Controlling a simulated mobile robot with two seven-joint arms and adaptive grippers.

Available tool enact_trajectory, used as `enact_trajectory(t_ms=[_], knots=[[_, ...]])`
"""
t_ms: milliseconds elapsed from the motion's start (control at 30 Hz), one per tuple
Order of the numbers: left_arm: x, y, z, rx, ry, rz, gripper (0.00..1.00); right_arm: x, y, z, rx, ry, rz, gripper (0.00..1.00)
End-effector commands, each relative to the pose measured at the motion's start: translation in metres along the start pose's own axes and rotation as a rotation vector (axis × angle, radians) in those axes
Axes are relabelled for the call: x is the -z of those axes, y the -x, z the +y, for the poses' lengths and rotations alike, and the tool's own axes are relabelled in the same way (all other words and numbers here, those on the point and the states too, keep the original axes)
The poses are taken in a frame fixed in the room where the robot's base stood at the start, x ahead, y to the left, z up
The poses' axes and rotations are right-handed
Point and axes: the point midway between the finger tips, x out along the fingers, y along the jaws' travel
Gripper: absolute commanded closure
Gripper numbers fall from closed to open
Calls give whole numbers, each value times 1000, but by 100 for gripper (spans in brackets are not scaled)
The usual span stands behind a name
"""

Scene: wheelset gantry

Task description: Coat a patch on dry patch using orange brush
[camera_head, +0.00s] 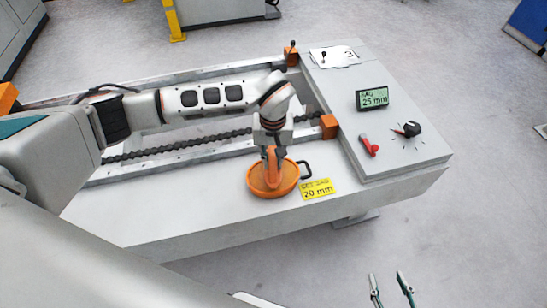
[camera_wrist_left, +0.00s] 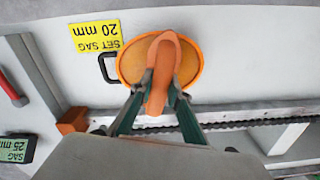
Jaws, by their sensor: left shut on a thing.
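My left gripper (camera_head: 272,150) is shut on the orange brush (camera_wrist_left: 161,65), with one finger on each side of it. The brush points down into a round orange pot (camera_head: 256,188) with a dark side handle; the pot also shows in the left wrist view (camera_wrist_left: 194,62). The bristle end is hidden, so I cannot tell whether it touches the contents. A dark chain (camera_head: 190,145) lies along the bench behind the pot. I cannot make out a distinct dry patch on it. My right gripper (camera_head: 390,288) shows only its two fingers, apart and empty, off the bench.
A yellow "SET SAG 20 mm" label (camera_head: 317,189) lies right of the pot. A raised grey panel holds a "SAG 25 mm" display (camera_head: 372,97), a red lever (camera_head: 369,145) and a black knob (camera_head: 409,129). An orange block (camera_head: 329,126) stands at the chain's end.

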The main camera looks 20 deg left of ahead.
Motion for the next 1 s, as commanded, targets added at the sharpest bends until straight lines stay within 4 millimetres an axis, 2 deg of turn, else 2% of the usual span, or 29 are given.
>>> enact_trajectory(t_ms=[1000], knots=[[0,-3,0,-1,-1,1,100,-8,1,-6,4,-15,-17,60]])
